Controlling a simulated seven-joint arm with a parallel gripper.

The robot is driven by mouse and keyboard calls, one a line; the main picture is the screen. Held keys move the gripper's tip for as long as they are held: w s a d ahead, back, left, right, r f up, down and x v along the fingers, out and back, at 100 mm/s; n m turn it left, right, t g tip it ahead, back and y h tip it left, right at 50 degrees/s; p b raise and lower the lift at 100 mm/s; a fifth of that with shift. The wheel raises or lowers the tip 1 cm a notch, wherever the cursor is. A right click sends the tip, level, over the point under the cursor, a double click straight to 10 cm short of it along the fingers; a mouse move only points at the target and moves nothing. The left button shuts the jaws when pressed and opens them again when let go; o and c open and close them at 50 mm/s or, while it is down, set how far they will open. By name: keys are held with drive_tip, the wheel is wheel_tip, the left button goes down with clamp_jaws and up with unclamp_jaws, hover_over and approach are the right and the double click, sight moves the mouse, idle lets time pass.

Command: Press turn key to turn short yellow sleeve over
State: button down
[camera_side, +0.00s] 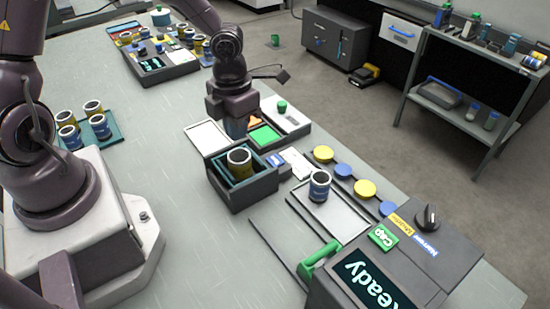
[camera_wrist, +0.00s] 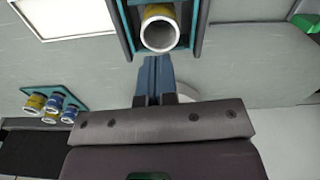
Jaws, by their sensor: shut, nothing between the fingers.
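A short yellow sleeve (camera_side: 239,160) with a white rim and a dark band stands upright in a dark, teal-lined box (camera_side: 243,192). In the wrist view the sleeve (camera_wrist: 159,28) shows its open end, just beyond my fingertips. My gripper (camera_side: 236,130) points down behind the box in the side view. Its blue fingers (camera_wrist: 154,66) are together and empty. Beside it is a panel with a lit green key (camera_side: 265,135) and a dark key with an orange mark (camera_side: 254,121). The arm partly hides this panel, and I cannot tell which key is the turn key.
A blue sleeve (camera_side: 319,186) stands on a pale tray (camera_side: 337,216). Yellow and blue discs (camera_side: 365,188) line the edge. A console screen (camera_side: 372,283) reads "Ready", near a green handle (camera_side: 318,258). Several sleeves stand on a teal tray (camera_side: 101,128) at left; bare table lies between.

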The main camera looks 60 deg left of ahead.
drive_tip(key=shift+d, duration=0.1)
drive_tip(key=shift+n+h, duration=0.5)
drive_tip(key=shift+n, duration=0.4)
drive_tip(key=d, duration=0.1)
drive_tip(key=d+f, duration=0.1)
drive_tip(key=d, duration=0.3)
drive_tip(key=shift+s+f, duration=0.2)
drive_tip(key=shift+s, duration=0.2)
drive_tip(key=w+d+n+t+h, duration=0.1)
drive_tip(key=w+d+n+t, duration=0.2)
drive_tip(key=n, duration=0.7)
drive_tip(key=r+n+t+y, duration=0.2)
drive_tip(key=n+t+y, duration=0.15)
drive_tip(key=n, duration=1.15)
hover_over(277, 161)
drive_tip(key=shift+f+t+h, duration=0.25)
drive_tip(key=shift+t, duration=0.2)
drive_tip(key=shift+f, duration=4.45)
